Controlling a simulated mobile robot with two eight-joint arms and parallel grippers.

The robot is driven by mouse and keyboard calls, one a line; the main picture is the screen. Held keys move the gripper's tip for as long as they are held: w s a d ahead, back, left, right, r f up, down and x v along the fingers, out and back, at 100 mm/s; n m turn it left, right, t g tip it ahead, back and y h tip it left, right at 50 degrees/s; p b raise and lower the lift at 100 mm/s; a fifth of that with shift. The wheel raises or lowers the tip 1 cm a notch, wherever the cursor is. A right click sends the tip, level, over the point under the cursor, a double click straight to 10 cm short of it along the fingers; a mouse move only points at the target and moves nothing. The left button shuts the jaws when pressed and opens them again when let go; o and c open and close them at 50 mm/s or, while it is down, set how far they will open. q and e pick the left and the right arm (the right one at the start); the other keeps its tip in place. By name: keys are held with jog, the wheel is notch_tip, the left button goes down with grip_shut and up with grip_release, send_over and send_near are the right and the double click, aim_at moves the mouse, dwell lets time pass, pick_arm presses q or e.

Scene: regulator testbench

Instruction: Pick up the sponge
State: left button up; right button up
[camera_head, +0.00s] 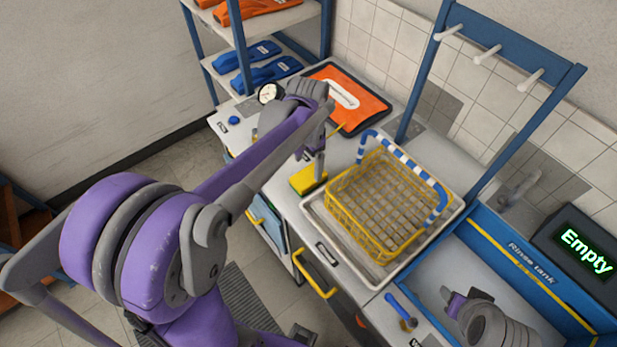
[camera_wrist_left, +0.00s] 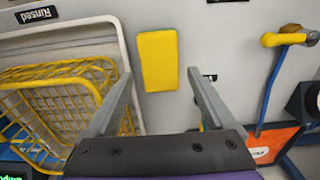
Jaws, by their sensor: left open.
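The yellow sponge (camera_head: 307,181) lies on the light grey bench top, left of the yellow wire basket (camera_head: 338,213). It also shows in the left wrist view (camera_wrist_left: 158,60) as a plain yellow block. My left gripper (camera_head: 318,170) is above the sponge, pointing down at it, and partly covers it in the head view. In the left wrist view its two fingers (camera_wrist_left: 160,76) are spread, with the sponge seen between and beyond them. Nothing is held. My right gripper (camera_head: 456,300) shows over the rinse tank; its jaws are too unclear to tell.
The basket stands in a white tray (camera_head: 318,226) with a blue-and-white striped handle. An orange mat (camera_head: 375,108) lies behind. A gauge (camera_head: 268,93) is at the back left. The rinse tank (camera_head: 530,275) and an "Empty" display (camera_head: 585,250) are at right.

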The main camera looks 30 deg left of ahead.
aim_at(309, 175)
pick_arm(q)
jog(key=shift+d+f, duration=0.1)
jog(key=shift+f, duration=2.95)
jog(key=c, duration=1.2)
jog(key=shift+r+p, duration=0.3)
jog(key=shift+r, duration=4.75)
jog(key=shift+c, duration=0.2)
